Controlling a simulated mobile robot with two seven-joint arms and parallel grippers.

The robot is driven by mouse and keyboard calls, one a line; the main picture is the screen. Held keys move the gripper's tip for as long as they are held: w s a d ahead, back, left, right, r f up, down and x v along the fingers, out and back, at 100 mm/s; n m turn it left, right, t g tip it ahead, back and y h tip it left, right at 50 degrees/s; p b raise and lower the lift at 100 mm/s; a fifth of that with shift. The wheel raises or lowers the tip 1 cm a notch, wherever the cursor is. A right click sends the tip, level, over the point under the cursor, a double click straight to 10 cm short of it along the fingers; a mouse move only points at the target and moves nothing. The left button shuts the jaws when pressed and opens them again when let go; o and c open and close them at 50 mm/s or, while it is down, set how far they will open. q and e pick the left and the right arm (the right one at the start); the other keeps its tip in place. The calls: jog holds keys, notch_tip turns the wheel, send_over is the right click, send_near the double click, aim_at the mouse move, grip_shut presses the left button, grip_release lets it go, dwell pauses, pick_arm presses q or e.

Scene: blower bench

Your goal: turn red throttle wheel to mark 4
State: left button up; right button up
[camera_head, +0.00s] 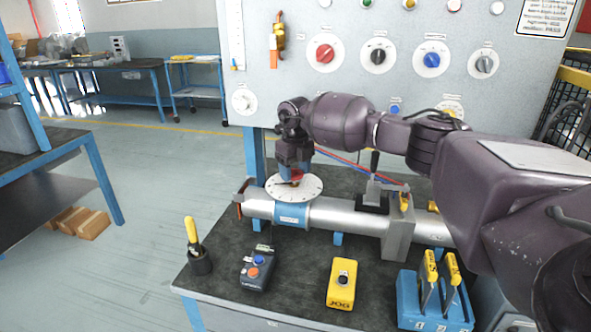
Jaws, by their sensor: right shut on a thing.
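The red throttle wheel (295,176) sits on a round white dial plate (312,187) on top of a silver pipe with a blue band. My right gripper (292,170) reaches down onto the wheel from above and is shut on it. The gripper and wrist cover most of the wheel, so only a bit of red shows. The marks on the dial are too small to read. My left gripper is out of view.
The silver pipe (345,217) runs across the dark bench. In front stand a black cup with a yellow-handled tool (193,232), a grey button box (257,270), a yellow JOG box (342,284) and a blue tool holder (420,308). A panel with coloured knobs (400,30) rises behind.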

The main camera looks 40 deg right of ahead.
aim_at(295, 173)
jog(key=o, duration=0.9)
notch_tip(295, 173, up, 11)
jog(key=shift+f+p, duration=0.1)
jog(key=shift+p, duration=0.2)
dwell(0.4)
